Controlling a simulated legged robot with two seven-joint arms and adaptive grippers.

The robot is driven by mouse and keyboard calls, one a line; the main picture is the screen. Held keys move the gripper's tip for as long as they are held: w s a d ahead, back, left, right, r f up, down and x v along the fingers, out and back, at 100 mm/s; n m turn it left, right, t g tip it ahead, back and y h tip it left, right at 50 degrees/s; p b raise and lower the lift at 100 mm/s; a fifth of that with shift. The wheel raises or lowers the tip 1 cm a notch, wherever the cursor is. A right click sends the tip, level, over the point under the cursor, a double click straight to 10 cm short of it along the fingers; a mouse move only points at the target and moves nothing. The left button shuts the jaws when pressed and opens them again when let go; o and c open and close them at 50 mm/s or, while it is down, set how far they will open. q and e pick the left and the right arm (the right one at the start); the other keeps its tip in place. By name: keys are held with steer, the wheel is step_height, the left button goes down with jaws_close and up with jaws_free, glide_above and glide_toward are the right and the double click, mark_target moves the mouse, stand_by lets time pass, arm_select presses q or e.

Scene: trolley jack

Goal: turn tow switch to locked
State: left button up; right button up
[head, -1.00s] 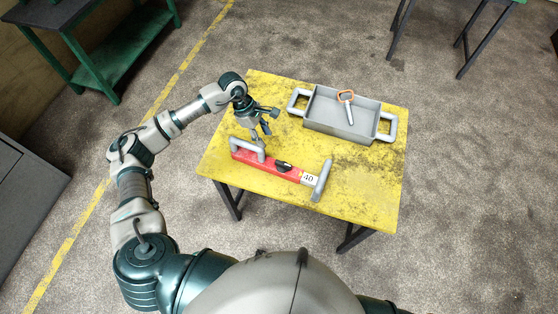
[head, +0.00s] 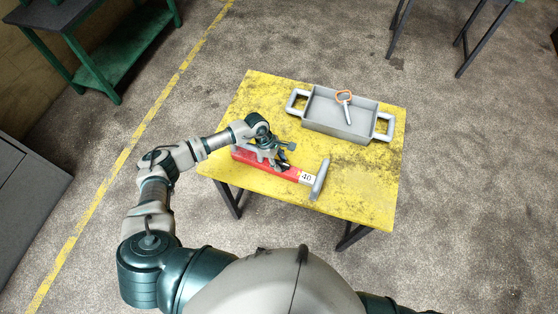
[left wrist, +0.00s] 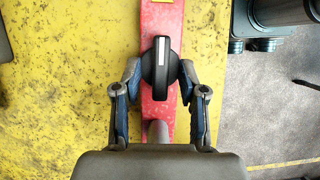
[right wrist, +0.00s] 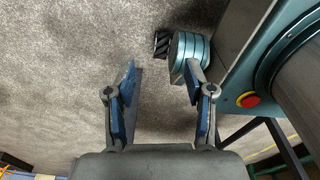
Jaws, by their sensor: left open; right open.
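The red bar of the trolley jack (head: 243,156) lies on the yellow table, with a "40" label and a grey cross handle at its right end. In the left wrist view the black tow switch (left wrist: 160,68) sits on the red bar (left wrist: 162,17), its white mark lined up along the bar. My left gripper (left wrist: 159,78) is open, its blue-padded fingers on either side of the switch with gaps showing. In the head view my left gripper (head: 282,160) is over the bar and hides most of the switch. My right gripper (right wrist: 162,80) is open and empty above the floor.
A grey tray (head: 318,116) with two handles stands at the back of the yellow table (head: 360,190). An orange-ringed pin (head: 345,100) lies in the tray. The table's front right is clear. A green bench (head: 110,60) stands at far left.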

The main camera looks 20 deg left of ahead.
arm_select(q)
steer(key=shift+d, duration=0.3)
steer(key=c, duration=0.8)
arm_select(e)
steer(key=shift+d, duration=0.9)
